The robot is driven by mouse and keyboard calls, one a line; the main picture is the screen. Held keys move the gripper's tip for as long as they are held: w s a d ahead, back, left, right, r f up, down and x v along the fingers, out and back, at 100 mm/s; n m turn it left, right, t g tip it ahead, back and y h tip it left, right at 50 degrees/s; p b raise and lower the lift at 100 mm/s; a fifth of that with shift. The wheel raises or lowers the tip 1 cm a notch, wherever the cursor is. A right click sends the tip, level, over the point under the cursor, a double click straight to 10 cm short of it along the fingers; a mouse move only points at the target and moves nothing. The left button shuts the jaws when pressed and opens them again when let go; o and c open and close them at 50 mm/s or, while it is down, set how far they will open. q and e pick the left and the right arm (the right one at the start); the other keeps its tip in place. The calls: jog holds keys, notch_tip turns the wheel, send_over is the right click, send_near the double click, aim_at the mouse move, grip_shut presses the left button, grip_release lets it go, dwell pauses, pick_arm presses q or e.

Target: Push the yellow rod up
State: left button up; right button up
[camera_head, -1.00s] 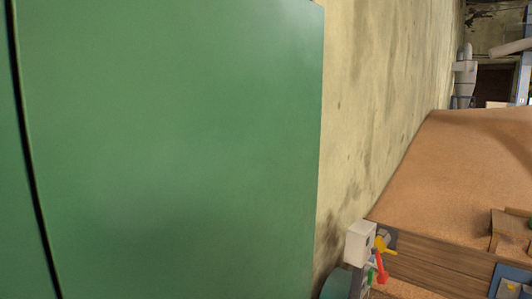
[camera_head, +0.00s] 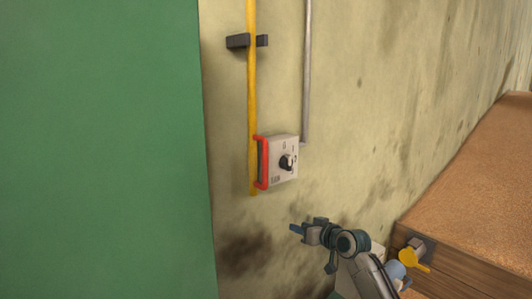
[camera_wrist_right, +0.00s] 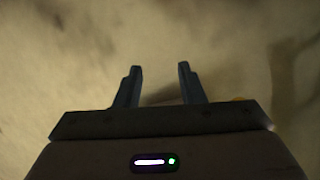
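The yellow rod (camera_head: 251,90) runs vertically along the stained wall in the head view, from the top edge down to its lower end near the control box. My right gripper (camera_head: 295,229) is below and to the right of the rod's lower end, apart from it. In the right wrist view, its two fingers (camera_wrist_right: 157,85) stand apart with nothing held between them, facing the blurry wall. My left gripper is not in view.
A pale control box (camera_head: 283,160) with a black knob and red handle (camera_head: 262,162) sits right beside the rod. A dark bracket (camera_head: 240,41) crosses the rod higher up. A grey pipe (camera_head: 307,70) runs parallel. A green panel (camera_head: 100,150) fills the left; a wooden-sided bin (camera_head: 460,265) stands right.

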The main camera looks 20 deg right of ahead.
jog(key=s+a+r+n+t+y, duration=0.1)
jog(key=s+a+r+n, duration=0.1)
jog(key=r, duration=0.6)
jog(key=s+a+r+n+y, duration=0.1)
jog(key=s+a+r+y, duration=0.1)
jog(key=r, duration=0.7)
jog(key=n+y, duration=0.2)
send_near(267, 153)
jog(key=p+x, duration=0.4)
jog(key=x, duration=0.6)
jog(key=shift+r+p, duration=0.2)
jog(key=shift+p, duration=0.2)
jog(key=shift+w+a+f, duration=0.2)
jog(key=shift+w, duration=0.25)
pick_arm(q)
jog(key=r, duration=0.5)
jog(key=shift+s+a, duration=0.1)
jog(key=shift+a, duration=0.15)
pick_arm(e)
grip_shut()
